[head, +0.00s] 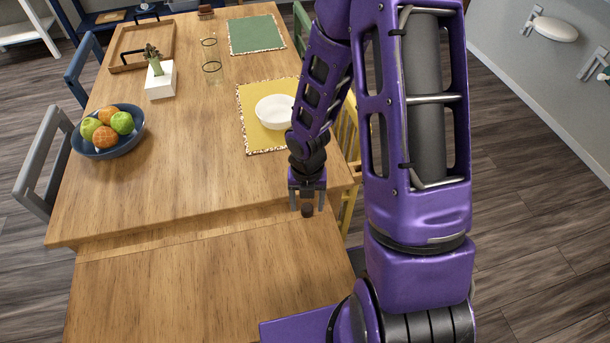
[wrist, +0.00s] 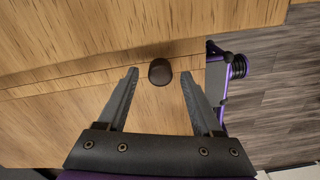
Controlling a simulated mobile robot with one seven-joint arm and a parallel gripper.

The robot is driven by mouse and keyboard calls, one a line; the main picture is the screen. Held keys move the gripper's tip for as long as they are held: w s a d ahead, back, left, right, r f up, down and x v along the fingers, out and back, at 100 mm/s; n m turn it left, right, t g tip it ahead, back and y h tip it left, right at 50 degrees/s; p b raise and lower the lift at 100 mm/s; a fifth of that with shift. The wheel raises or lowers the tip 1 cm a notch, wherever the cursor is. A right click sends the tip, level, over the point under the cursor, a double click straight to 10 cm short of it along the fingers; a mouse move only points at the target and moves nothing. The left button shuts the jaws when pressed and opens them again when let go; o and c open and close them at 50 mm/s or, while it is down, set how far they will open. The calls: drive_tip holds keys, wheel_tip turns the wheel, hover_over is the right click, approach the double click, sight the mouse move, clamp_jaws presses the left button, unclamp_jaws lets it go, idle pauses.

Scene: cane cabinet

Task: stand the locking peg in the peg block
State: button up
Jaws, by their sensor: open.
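A small dark brown piece with a rounded end (wrist: 159,73) sits between the fingertips of my gripper (wrist: 159,76) in the wrist view, with a gap on each side. I cannot tell for certain whether it is the locking peg. My gripper is open and points down. How far the piece is below the fingertips is hard to tell. I cannot make out a peg block in either view.
The wooden table (head: 200,180) carries a blue fruit bowl (head: 92,148), a white planter (head: 160,81), a wooden tray (head: 122,62) and glasses. A white bowl (head: 274,112) sits on a yellow mat (head: 252,136) near my arm. The lower front wooden surface (head: 190,295) is clear.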

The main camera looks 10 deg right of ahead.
wheel_tip(320, 180, up, 17)
drive_tip(key=p, duration=0.4)
drive_tip(key=shift+a, duration=0.4)
